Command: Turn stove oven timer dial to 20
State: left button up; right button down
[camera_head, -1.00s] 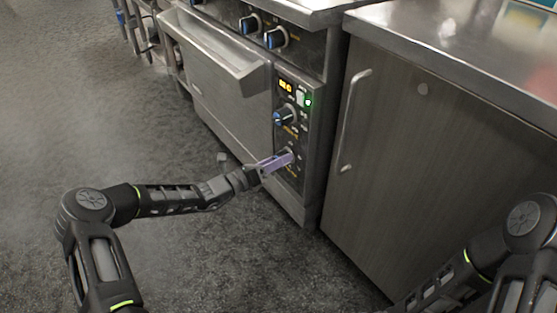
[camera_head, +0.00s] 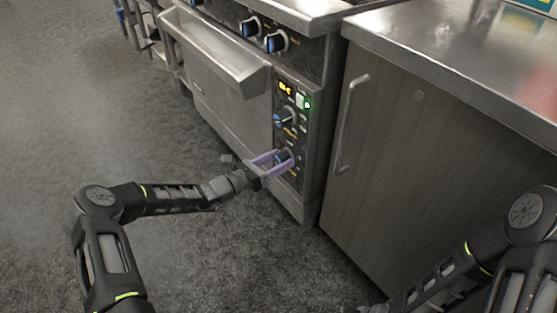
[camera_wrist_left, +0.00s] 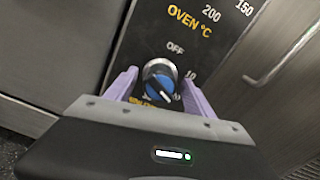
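The timer dial (camera_head: 284,156) is the lower knob on the stove's control panel. In the left wrist view the timer dial (camera_wrist_left: 160,77) is black with a blue face, with "OFF" printed above it and "10" to its upper right. In the left wrist view the left gripper (camera_wrist_left: 160,88) shows small gaps beside the knob, so I see no clear grip. My right gripper is outside the views.
A cabinet (camera_head: 430,170) with a vertical handle (camera_head: 350,120) stands at right. The floor (camera_head: 60,110) at left is clear.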

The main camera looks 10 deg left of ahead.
aim_at(275, 161)
pick_arm(q)
jog(key=shift+s+a+r, duration=0.1)
jog(key=shift+s+a, duration=0.3)
jog(key=p+v, duration=0.2)
jog(key=v, duration=0.3)
jog(key=shift+s+a, duration=0.5)
jog(key=shift+s, duration=0.2)
jog(key=m, duration=0.1)
jog(key=m+b, duration=0.1)
jog(key=m, duration=0.1)
jog(key=m+b, duration=0.1)
jog(key=shift+s+a+m, duration=0.3)
jog(key=shift+s+a, duration=0.05)
jog(key=shift+s, duration=0.05)
